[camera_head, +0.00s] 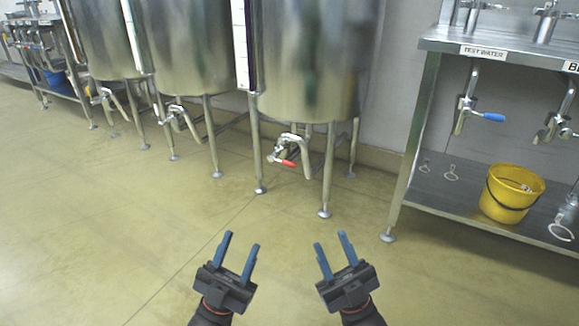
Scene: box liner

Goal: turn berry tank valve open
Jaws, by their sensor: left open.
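No label reading "berry" is legible. A steel tank (310,60) stands on legs at the centre back, with a red-handled valve (286,160) under it. On the bench at right, a sign starting with "B" (571,67) is cut off by the picture edge, with a steel valve (556,126) below it. A blue-handled valve (470,112) hangs under the "TEST WATER" sign (484,52). My left gripper (242,240) and right gripper (331,240) are both open and empty, in front of the tanks and apart from every valve.
More steel tanks (185,50) stand to the left, with pipes and legs below. The steel bench (430,40) has a lower shelf (450,195) with a yellow bucket (500,205) and metal rings. The floor (120,230) in front is clear.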

